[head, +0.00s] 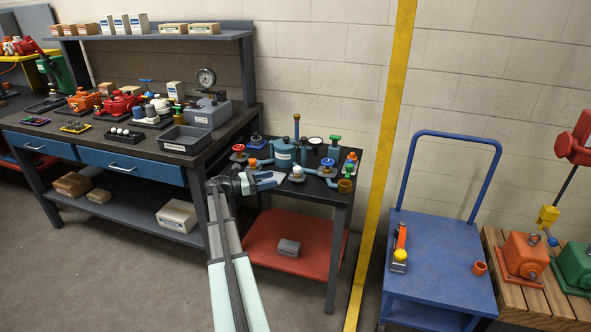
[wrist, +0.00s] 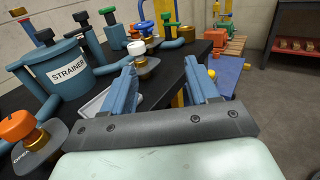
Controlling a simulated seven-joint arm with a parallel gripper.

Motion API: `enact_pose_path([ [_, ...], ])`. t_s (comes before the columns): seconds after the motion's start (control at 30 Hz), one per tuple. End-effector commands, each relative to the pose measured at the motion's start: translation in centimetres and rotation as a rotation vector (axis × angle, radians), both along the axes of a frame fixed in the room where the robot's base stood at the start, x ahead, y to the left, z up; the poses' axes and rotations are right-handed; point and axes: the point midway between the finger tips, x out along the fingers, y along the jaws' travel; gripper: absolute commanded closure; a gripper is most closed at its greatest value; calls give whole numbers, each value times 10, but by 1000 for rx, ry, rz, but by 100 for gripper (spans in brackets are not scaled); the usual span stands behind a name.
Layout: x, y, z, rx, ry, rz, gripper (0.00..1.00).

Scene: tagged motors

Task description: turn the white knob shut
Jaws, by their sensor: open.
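The white knob (wrist: 137,48) sits on a brass valve stem (wrist: 147,67) with a grey plate, just beyond my gripper's left finger in the wrist view. In the head view the small white knob (head: 297,169) is on the dark side table, in front of the teal strainer. My gripper (wrist: 165,82) is open, its two blue fingers spread apart with nothing between them. The knob is ahead and slightly left of the gap, apart from the fingers as far as I can tell. In the head view my gripper (head: 272,181) is low over the table's front left part.
The teal strainer vessel (wrist: 70,68) stands left of the knob. An orange knob (wrist: 16,125) with a plate marked OPEN is close at the left. A blue cart (head: 440,250) is to the right.

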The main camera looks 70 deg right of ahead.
Motion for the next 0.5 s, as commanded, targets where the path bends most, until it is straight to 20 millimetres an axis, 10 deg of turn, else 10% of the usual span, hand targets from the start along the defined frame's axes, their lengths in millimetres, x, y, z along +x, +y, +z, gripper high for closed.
enact_pose_path([
  [0.5,-2,-37,-1,-1,-15,159,41],
])
